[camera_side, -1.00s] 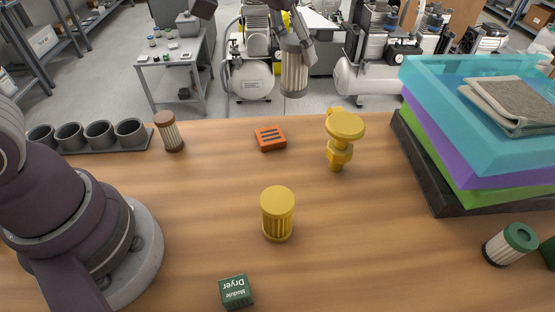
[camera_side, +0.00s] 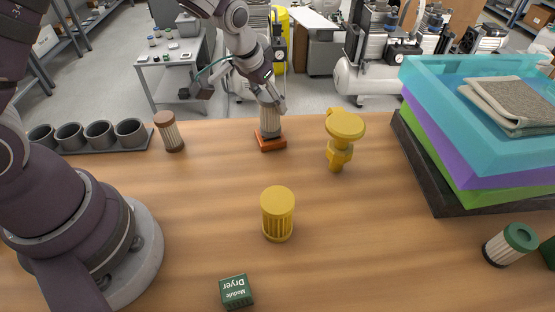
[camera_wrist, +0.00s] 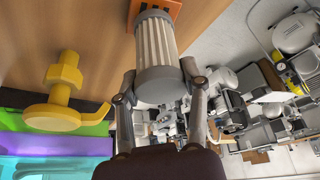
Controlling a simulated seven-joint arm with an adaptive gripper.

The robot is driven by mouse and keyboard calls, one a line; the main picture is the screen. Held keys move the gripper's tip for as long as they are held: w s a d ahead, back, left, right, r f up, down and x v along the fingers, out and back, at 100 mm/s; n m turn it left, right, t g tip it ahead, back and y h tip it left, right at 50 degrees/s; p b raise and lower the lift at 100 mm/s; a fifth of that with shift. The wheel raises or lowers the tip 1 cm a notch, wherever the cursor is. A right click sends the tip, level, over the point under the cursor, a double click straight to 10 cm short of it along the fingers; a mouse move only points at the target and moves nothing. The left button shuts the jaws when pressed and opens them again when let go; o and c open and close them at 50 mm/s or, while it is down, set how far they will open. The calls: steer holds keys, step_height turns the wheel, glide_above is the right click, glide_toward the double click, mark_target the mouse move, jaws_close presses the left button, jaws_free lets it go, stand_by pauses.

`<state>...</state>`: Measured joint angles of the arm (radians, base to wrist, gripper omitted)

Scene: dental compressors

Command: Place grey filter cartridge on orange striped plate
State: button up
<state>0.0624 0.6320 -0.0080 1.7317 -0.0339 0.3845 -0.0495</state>
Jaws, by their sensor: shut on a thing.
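The grey filter cartridge (camera_side: 269,120) is upright at the orange striped plate (camera_side: 270,145), its lower end at the plate's top; I cannot tell if it bears its full weight there. My gripper (camera_side: 270,102) is shut on the cartridge's upper end from above. In the wrist view the pleated cartridge (camera_wrist: 157,45) sits between the fingers of my gripper (camera_wrist: 160,88), and part of the orange plate (camera_wrist: 170,7) shows beyond its far end. The cartridge hides most of the plate's stripes.
A yellow valve-like part (camera_side: 341,140) stands just right of the plate. A yellow cartridge (camera_side: 278,213) stands nearer the front. A brown-capped cartridge (camera_side: 168,131) and a dark cup rack (camera_side: 95,138) are at left. Stacked coloured trays (camera_side: 470,165) fill the right. The middle front is fairly clear.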

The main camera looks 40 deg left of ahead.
steer(key=shift+f, duration=0.45)
steer(key=o, duration=1.2)
steer(key=shift+f, duration=0.1)
steer(key=v, duration=1.2)
steer(key=s+a+r+t, duration=0.1)
steer(key=s+r, duration=0.2)
steer(key=s, duration=1.1)
steer(key=shift+a, duration=0.35)
steer(key=shift+w, duration=0.1)
